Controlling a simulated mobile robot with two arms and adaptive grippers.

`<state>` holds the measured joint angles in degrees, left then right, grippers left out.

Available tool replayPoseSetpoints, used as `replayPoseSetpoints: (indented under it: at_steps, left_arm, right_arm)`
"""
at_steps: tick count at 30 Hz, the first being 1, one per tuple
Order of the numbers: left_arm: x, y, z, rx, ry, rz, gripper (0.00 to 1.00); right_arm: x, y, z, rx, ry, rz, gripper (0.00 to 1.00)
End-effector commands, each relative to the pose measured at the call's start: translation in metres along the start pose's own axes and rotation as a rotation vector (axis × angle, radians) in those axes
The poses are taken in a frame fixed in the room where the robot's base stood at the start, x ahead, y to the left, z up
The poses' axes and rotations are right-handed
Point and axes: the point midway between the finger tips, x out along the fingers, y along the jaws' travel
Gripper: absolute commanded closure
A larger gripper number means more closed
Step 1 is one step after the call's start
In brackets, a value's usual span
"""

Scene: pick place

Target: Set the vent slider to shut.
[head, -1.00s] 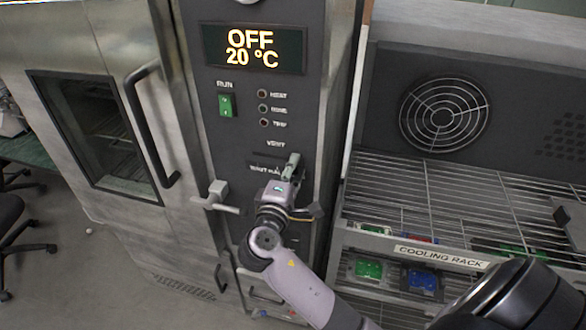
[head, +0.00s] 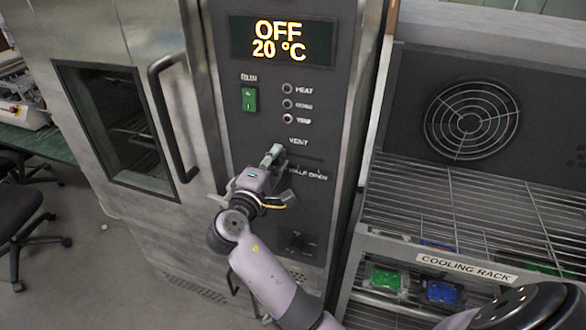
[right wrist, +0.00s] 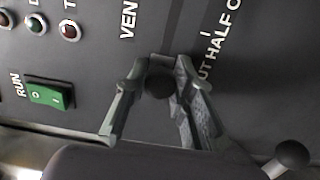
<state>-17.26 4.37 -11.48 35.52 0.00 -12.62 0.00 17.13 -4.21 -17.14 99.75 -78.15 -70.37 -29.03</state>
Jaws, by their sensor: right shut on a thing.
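The vent slider's dark round knob (right wrist: 160,85) sits between the two fingers of my right gripper (right wrist: 155,95) in the right wrist view. The gripper is shut on it. In the head view my right gripper (head: 272,156) is at the oven's control panel, just below the VENT label (head: 299,142), and hides the knob. The scale words HALF OPEN (head: 308,172) show to its right. The SHUT word is covered in the head view; its last letters show beside the fingers in the wrist view, level with the knob. My left gripper is not in view.
The display (head: 281,41) reads OFF, 20 °C. A green RUN switch (head: 249,99) and several indicator lamps are above the vent. The oven door handle (head: 166,120) stands out at left. A cooling rack (head: 460,210) with packets is at right.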

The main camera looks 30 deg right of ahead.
Motion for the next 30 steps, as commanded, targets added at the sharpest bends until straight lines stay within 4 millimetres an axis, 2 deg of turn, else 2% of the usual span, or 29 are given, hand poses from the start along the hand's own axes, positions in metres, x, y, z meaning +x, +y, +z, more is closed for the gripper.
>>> replayPoseSetpoints:
  at_steps: [6,10,11,18,20,30]
  left_arm:
    - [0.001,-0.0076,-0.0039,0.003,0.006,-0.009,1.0]
    - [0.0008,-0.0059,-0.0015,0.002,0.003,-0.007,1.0]
    - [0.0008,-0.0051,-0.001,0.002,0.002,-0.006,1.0]
    - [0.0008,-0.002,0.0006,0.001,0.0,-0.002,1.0]
    - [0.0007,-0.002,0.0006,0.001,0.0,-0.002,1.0]
    - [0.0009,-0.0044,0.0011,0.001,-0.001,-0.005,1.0]
  right_arm:
    - [-0.0014,-0.0015,-0.0059,-0.003,0.01,-0.004,1.0]
    - [-0.0016,-0.0013,-0.006,-0.003,0.011,-0.003,1.0]
    - [-0.0016,-0.0012,-0.006,-0.003,0.011,-0.003,0.76]
    - [-0.0008,-0.0007,-0.0043,-0.002,0.006,-0.002,0.6]
    - [-0.0007,-0.0005,-0.004,-0.002,0.005,-0.002,0.56]
    - [-0.0002,0.0026,-0.0032,-0.001,0.003,0.0,0.56]
